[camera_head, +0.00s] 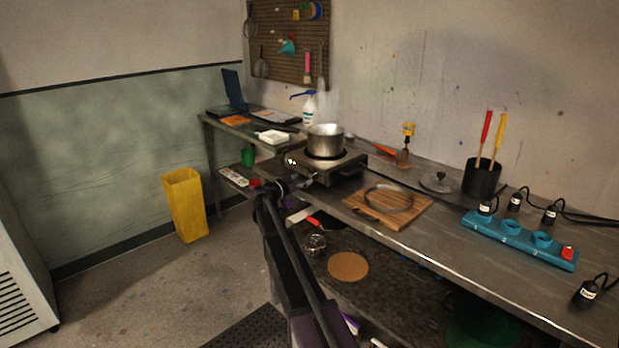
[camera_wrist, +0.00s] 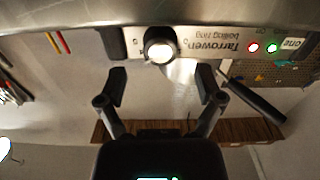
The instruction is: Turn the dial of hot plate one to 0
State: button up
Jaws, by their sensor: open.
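Hot plate one (camera_head: 340,176) stands on the metal bench, with a steel pot (camera_head: 325,139) on top. The wrist view shows its front upside down, with a "one" label (camera_wrist: 293,42), a red light (camera_wrist: 254,48) and a green light (camera_wrist: 272,47). Its round dial (camera_wrist: 160,47) has a bright, glaring face; I cannot read its setting. My gripper (camera_wrist: 166,82) is open and empty, its two fingers spread to either side below the dial in the picture, apart from it. In the head view my gripper (camera_head: 290,184) is in front of the hot plate and hides the dial.
A blue power strip (camera_head: 518,239) is farther right. A lower shelf (camera_head: 400,290) runs beneath the bench. A yellow bin (camera_head: 185,204) stands on open floor at left.

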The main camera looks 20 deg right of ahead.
aim_at(310, 176)
jog(key=shift+x, duration=1.8)
jog(key=c, duration=1.1)
